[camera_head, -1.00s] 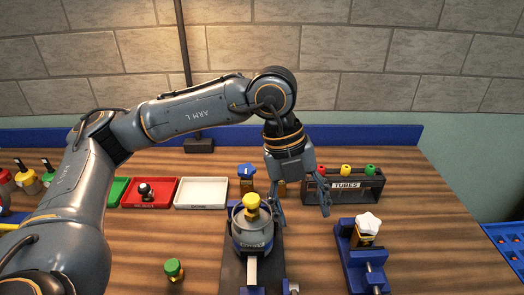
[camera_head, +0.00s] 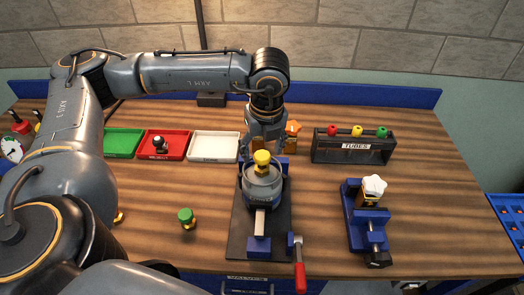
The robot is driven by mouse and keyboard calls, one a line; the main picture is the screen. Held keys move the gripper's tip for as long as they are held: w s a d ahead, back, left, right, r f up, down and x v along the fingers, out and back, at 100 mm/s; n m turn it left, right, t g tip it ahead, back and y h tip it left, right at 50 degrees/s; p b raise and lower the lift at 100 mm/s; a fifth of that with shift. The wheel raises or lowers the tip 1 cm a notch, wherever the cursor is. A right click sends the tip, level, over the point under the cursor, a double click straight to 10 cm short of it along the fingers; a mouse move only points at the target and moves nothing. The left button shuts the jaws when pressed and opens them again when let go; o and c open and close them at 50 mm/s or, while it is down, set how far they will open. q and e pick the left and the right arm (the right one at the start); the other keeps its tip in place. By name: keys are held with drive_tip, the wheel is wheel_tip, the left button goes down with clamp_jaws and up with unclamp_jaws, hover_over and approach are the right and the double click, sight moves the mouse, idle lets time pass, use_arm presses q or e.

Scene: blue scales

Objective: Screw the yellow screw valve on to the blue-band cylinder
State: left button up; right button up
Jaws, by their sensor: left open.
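A yellow-knobbed valve (camera_head: 262,157) stands upright at the top of a grey cylinder (camera_head: 262,192) in the middle of the table. The cylinder sits in a blue vise on a dark base plate (camera_head: 243,246). I cannot make out a blue band on it or whether the valve is threaded in. My left gripper (camera_head: 263,150) points down at the valve, open, with its fingers apart near the yellow knob and partly behind it. I cannot tell whether they touch it. My right gripper is not in view.
A red-handled lever (camera_head: 300,277) sticks out at the vise's front right. A second blue vise (camera_head: 352,217) holds a white-topped piece (camera_head: 374,186). A tube rack (camera_head: 322,151) stands behind. Green (camera_head: 122,143), red (camera_head: 182,146) and white (camera_head: 214,146) trays lie left. A green-knobbed valve (camera_head: 186,217) stands front left.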

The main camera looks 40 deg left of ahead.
sight(262, 155)
use_arm(q)
drive_tip(key=shift+w+a+f+p, duration=0.1)
drive_tip(key=shift+f+p, duration=0.05)
drive_tip(key=shift+f, duration=0.7)
drive_tip(key=shift+w+a+f+p, duration=0.1)
drive_tip(key=shift+f+p, duration=0.05)
drive_tip(key=shift+f, duration=0.65)
